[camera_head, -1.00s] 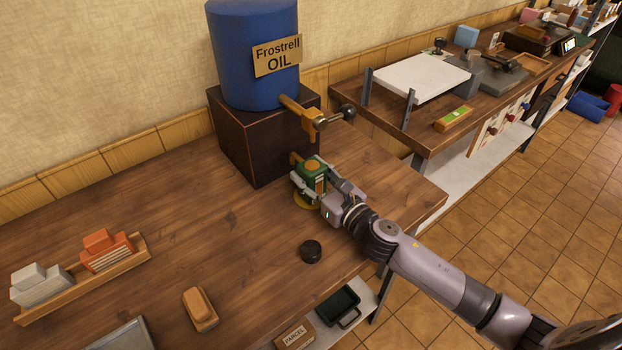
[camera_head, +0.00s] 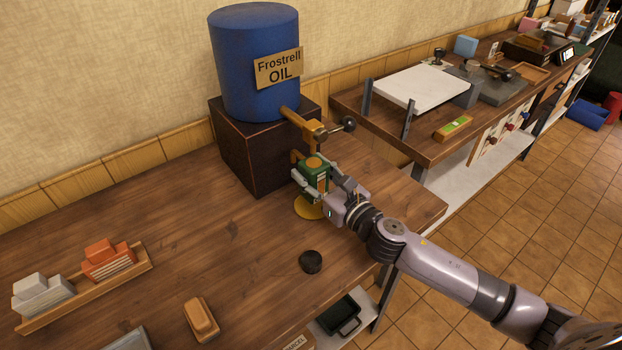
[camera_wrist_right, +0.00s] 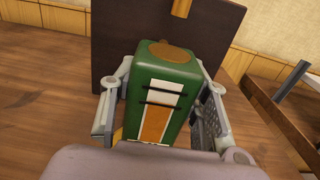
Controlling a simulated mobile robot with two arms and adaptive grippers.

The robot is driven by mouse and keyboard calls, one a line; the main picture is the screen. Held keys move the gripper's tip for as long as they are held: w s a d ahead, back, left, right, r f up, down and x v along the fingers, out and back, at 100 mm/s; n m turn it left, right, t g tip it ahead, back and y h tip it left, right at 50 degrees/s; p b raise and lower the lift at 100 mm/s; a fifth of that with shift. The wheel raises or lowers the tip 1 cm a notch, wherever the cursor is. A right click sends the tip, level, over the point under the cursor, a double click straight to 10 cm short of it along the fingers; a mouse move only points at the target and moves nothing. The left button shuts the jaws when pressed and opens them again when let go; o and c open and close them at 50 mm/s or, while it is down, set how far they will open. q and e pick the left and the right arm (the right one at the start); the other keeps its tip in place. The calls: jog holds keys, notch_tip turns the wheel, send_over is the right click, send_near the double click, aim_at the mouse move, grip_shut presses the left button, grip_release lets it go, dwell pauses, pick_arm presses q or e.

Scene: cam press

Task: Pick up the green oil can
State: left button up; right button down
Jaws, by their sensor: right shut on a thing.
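The green oil can (camera_head: 315,172) has an orange round top and a white and orange label. It is upright under the brass tap (camera_head: 312,126) of the blue oil drum (camera_head: 255,65). My right gripper (camera_head: 316,187) is shut on the can, one finger on each side. In the right wrist view the can (camera_wrist_right: 161,95) stands between the fingers of my right gripper (camera_wrist_right: 160,110). A yellow round disc (camera_head: 309,207) shows on the table below the can. The can seems to be raised slightly above it. My left gripper is not in view.
The drum stands on a dark wooden box (camera_head: 262,150) just behind the can. A black round cap (camera_head: 311,261) lies in front. A wooden tray of boxes (camera_head: 85,285) and a brown brush-like block (camera_head: 201,319) lie left. The middle of the table (camera_head: 190,220) is clear.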

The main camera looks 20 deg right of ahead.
jog(key=b+v, duration=0.1)
jog(key=v, duration=0.4)
jog(key=b+v, duration=0.2)
jog(key=v, duration=0.3)
jog(key=b+v, duration=0.1)
jog(key=v, duration=0.4)
jog(key=shift+s+f+b, duration=0.3)
jog(key=shift+s+b, duration=0.05)
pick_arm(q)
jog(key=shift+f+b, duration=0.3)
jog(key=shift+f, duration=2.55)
pick_arm(e)
jog(key=shift+v, duration=1.05)
